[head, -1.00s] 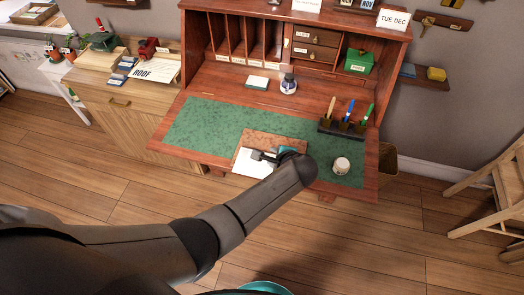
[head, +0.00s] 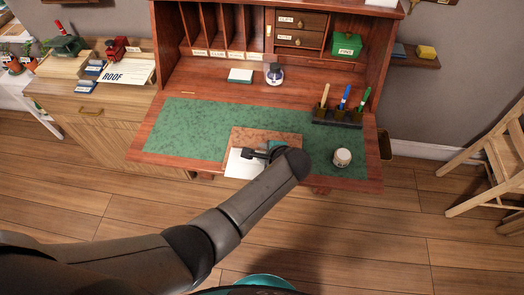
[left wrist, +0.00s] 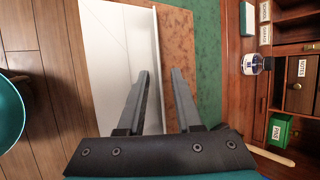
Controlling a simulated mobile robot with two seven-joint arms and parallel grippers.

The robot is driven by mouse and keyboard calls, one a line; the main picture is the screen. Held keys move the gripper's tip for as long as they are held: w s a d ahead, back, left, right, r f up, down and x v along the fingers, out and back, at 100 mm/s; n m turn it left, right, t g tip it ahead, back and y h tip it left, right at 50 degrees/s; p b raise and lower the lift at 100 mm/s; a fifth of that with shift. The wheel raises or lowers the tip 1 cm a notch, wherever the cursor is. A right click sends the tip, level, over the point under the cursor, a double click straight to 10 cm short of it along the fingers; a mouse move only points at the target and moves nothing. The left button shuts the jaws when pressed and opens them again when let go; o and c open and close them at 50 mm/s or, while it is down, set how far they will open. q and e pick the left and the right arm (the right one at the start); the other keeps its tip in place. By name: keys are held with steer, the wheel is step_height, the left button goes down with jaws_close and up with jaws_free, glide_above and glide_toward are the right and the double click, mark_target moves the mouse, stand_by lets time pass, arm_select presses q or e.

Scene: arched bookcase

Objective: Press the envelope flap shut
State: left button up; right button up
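The white envelope (head: 241,163) lies on a brown board at the front of the desk. It also shows in the left wrist view (left wrist: 110,50), with a thin pale edge, possibly the flap, running along its right side. My left gripper (head: 251,153) is over the envelope and partly covers it. The left finger overlaps the envelope and the right one the brown board. I cannot tell whether they touch. My right gripper is not in view.
The brown board (head: 282,138) rests on the green desk mat (head: 190,125). A small round jar (head: 342,158) and a pen holder (head: 338,120) stand to the right. An ink bottle (head: 274,74) stands behind. The mat's left part is clear.

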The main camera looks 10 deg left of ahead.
arm_select(q)
jaws_close()
stand_by(1.3)
